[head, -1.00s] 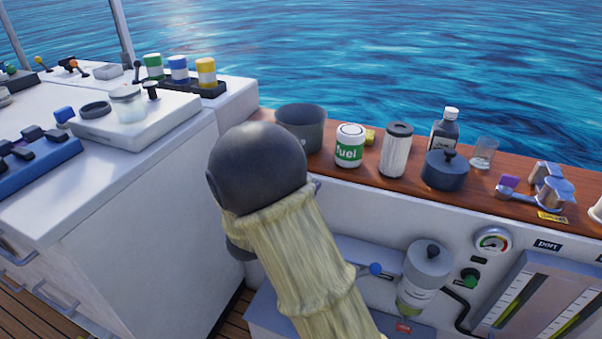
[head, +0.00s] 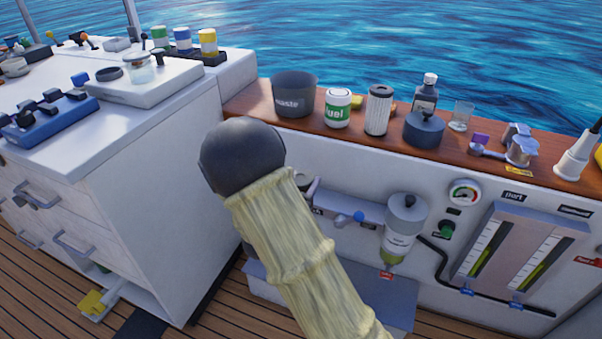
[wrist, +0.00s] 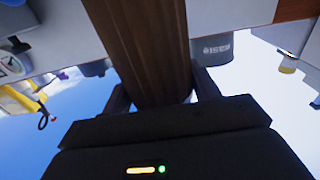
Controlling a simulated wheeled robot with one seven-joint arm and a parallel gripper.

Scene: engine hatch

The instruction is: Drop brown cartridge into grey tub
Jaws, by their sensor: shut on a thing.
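A brown cartridge (wrist: 140,45) fills the middle of the wrist view as a long dark brown body. My gripper (wrist: 160,92) is shut on it, with a black finger on each side. The grey tub (head: 294,95), labelled "waste", stands upright on the wooden ledge at upper centre in the head view. It also shows in the wrist view (wrist: 212,48), just right of the cartridge, with its label upside down. In the head view my arm's dark rounded joint hides the gripper and cartridge. The inside of the tub is mostly hidden.
A white cabinet (head: 170,150) stands at left. A clear-bodied canister (head: 404,228) hangs below the ledge.

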